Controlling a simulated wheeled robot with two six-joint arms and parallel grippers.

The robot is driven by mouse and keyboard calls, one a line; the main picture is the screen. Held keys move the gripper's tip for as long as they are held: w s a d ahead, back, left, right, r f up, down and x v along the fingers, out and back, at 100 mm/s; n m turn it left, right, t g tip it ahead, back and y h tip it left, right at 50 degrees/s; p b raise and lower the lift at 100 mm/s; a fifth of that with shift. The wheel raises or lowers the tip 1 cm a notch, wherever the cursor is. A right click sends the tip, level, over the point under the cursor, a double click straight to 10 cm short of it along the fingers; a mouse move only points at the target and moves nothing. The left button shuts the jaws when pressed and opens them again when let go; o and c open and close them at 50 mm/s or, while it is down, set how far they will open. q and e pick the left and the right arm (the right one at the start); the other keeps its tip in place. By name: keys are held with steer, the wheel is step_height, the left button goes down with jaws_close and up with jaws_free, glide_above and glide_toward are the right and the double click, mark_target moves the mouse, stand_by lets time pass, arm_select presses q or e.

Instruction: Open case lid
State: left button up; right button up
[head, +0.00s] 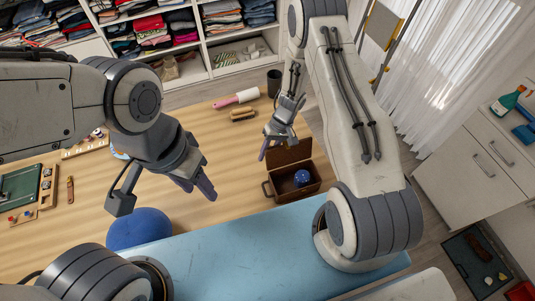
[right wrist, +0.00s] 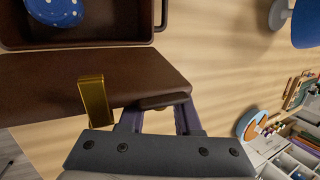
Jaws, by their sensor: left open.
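The brown case (head: 292,190) stands on the wooden table near its front right, with its lid (head: 290,153) raised at the back. A blue dotted object (head: 302,178) lies inside. In the right wrist view the lid (right wrist: 60,85) and its gold clasp (right wrist: 95,102) are close, and the dotted object (right wrist: 55,8) shows in the case. My right gripper (head: 275,143) is beside the raised lid, its fingers (right wrist: 158,120) apart near the lid's edge; their tips are partly hidden by a dark brown piece. My left gripper (head: 197,188) is open and empty above the table, left of the case.
A pink-and-white roller (head: 236,99), a brush (head: 243,114) and a dark cup (head: 274,82) stand or lie behind the case. A blue round seat (head: 140,228) and a light blue surface (head: 230,248) are in front. Clear table lies left of the case.

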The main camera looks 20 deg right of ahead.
steer(key=b+v, duration=0.2)
steer(key=v, duration=0.8)
steer(key=shift+b, duration=0.35)
steer(key=shift+r, duration=0.1)
steer(key=w+a+r+n+t+h+b, duration=0.3)
steer(key=w+a+r+t+b, duration=0.55)
steer(key=a, duration=0.25)
steer(key=s+a+f+n+g+b, duration=0.1)
steer(key=s+f+n+g+b, duration=0.1)
steer(key=s, duration=1.4)
steer(key=s+a+f+n+g+b, duration=0.1)
steer(key=s+g+b, duration=0.3)
steer(key=s, duration=1.2)
steer(key=shift+a+f+n+b, duration=0.15)
steer(key=shift+f+n+b, duration=0.55)
steer(key=shift+b, duration=0.35)
